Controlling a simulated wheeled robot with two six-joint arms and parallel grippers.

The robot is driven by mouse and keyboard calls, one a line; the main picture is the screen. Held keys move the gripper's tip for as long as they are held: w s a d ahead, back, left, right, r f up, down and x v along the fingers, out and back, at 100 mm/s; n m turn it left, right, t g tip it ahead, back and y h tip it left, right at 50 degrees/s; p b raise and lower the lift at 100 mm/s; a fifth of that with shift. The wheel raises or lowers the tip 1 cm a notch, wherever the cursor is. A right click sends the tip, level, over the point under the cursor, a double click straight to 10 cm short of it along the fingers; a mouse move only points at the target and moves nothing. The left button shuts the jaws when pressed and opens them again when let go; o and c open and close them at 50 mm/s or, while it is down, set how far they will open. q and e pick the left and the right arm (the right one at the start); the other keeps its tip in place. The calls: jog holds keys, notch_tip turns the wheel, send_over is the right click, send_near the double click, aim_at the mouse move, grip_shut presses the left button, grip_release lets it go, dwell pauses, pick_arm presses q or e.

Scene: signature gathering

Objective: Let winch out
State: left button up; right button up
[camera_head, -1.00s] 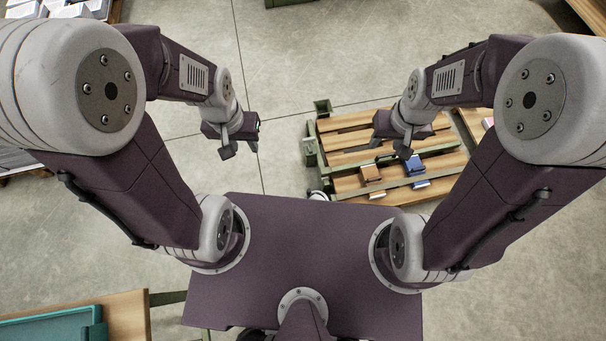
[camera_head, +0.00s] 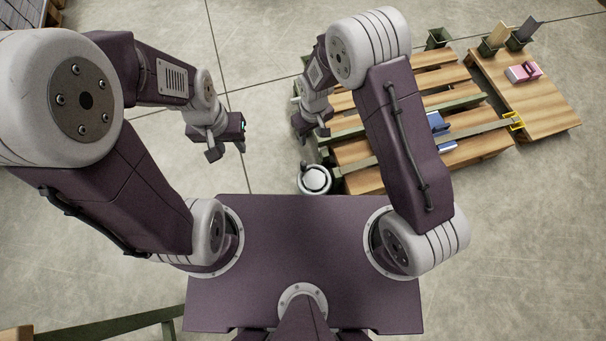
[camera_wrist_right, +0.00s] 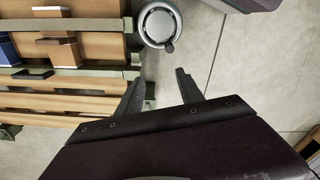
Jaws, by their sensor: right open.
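A round white-and-grey winch-like drum (camera_head: 314,180) with a dark knob stands at the near left corner of the pallet rack. It also shows at the top of the right wrist view (camera_wrist_right: 158,25). My right gripper (camera_head: 312,130) is just beyond it in the head view. In the right wrist view its two fingers (camera_wrist_right: 158,88) are spread, empty, and apart from the drum.
The slatted wooden pallet (camera_head: 440,80) carries a blue block (camera_head: 438,123); my right arm covers part of it. A low wooden table (camera_head: 540,105) on the right bears a pink item (camera_head: 523,72) and dark holders. Floor is clear between the grippers.

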jog(key=n+b, duration=0.1)
jog(key=b, duration=0.3)
send_over(303, 163)
jog(key=shift+g, duration=0.3)
notch_tip(303, 163, down, 11)
jog(key=shift+r, duration=0.1)
pick_arm(q)
notch_tip(303, 163, down, 7)
jog(key=shift+r+p, duration=0.2)
jog(key=shift+p, duration=0.15)
pick_arm(e)
jog(key=shift+s+r, duration=0.1)
jog(key=shift+r, duration=0.05)
notch_tip(303, 163, down, 9)
jog(key=b, duration=0.6)
jog(key=shift+b, duration=0.35)
pick_arm(q)
notch_tip(303, 163, down, 6)
jog(key=shift+f, duration=0.2)
pick_arm(e)
jog(key=shift+c, duration=0.3)
grip_shut()
